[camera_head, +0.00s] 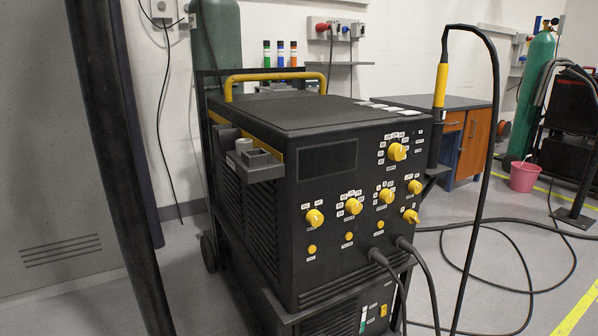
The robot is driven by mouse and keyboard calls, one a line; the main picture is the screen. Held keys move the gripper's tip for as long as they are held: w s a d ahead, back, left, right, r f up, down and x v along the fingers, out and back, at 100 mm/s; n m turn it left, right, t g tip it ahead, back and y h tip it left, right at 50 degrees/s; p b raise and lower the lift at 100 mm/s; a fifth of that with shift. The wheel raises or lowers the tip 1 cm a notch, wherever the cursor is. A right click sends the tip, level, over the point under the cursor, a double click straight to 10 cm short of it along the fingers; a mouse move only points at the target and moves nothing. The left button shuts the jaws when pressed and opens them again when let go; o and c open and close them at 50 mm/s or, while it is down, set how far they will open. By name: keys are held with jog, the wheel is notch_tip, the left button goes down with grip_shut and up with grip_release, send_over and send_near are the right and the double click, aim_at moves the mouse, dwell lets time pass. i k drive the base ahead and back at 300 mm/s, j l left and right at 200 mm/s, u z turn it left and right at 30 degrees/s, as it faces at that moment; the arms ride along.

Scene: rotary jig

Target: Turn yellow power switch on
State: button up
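A black welding machine (350,265) stands on a cart in the middle of the head view, its front panel turned to the right. The panel bears several yellow knobs, among them a large one at the top right (397,152), one at the left (314,217) and a lever-like one at the lower right (410,216). Small yellow buttons (349,237) sit below. The labels are too small to read, so I cannot tell which is the power switch or its setting. My gripper is not in view.
A torch with a yellow handle (441,85) stands at the machine's right, its black cable hanging in front. Cables plug into the lower panel and run over the floor. A dark post (115,150) rises at the left. A grey bracket (254,160) juts from the machine's left side.

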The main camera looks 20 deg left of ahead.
aim_at(410, 217)
jog(key=i+l, duration=0.15)
jog(key=l, duration=0.2)
jog(key=i+l, duration=0.15)
jog(key=l, duration=0.2)
jog(key=i+l, duration=0.15)
jog(key=l, duration=0.2)
jog(key=i+l+u, duration=0.1)
jog(key=l, duration=0.25)
